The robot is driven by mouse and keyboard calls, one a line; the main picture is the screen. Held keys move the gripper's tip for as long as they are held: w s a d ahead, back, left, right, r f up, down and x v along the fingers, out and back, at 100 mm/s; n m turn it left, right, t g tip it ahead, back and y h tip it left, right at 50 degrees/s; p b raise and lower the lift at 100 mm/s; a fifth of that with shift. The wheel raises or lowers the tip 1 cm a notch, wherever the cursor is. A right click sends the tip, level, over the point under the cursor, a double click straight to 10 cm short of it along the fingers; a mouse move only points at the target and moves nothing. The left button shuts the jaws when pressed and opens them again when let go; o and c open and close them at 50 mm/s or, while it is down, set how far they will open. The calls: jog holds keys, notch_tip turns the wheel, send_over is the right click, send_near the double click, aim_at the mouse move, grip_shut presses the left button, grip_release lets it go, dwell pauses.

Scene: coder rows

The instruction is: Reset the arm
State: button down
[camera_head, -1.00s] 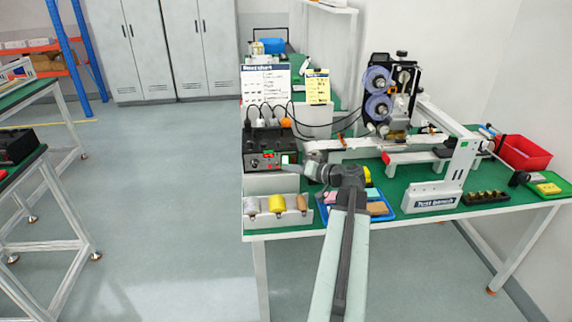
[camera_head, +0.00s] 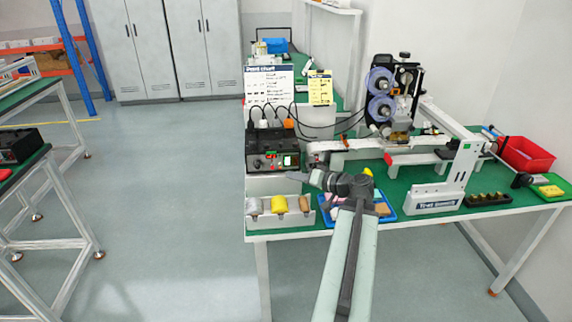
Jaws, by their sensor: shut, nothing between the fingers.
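My arm reaches up from the bottom of the view over the front of the green-topped bench. My gripper (camera_head: 300,176) points left at its end, with dark narrow fingers shut and nothing held. It shows above the tray of rolls (camera_head: 280,219) and below the front of the black control box (camera_head: 272,149). The gap between the gripper and these things is hard to judge. My arm hides part of the blue tray (camera_head: 385,214).
The coder machine (camera_head: 392,95) with two purple reels stands on the bench, with a white frame (camera_head: 458,180) at its right. A red bin (camera_head: 526,154), a black tray (camera_head: 487,199) and a yellow-green pad (camera_head: 549,190) lie further right. The floor (camera_head: 165,200) at left is open.

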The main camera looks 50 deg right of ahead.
jog(key=w+a+r+n+g+y+p, duration=0.1)
jog(key=w+a+n+y+p, duration=0.1)
jog(key=w+a, duration=0.5)
jog(key=w+a+r+n+g+y+p, duration=0.1)
jog(key=w+a+n+y, duration=0.15)
jog(key=a, duration=0.85)
jog(key=w+a+r+n+g+y+p, duration=0.1)
jog(key=w+a+y+p, duration=0.1)
jog(key=w+a, duration=0.5)
jog(key=s+a+f+n+g+p, duration=0.1)
jog(key=a+f+n+g+p, duration=0.15)
jog(key=a, duration=0.85)
jog(key=s+a+f+n+g+p, duration=0.15)
jog(key=a+g, duration=0.25)
jog(key=a, duration=0.6)
jog(key=s+a+f+n+g+h+p, duration=0.1)
jog(key=s+a+f+g+h, duration=0.35)
jog(key=a, duration=0.35)
jog(key=s+d+f+m+h, duration=0.2)
jog(key=s+d+m+h, duration=0.1)
jog(key=d, duration=0.5)
jog(key=shift+s+d+g+h, duration=0.3)
jog(key=shift+s+g+h, duration=0.1)
jog(key=shift+s, duration=0.1)
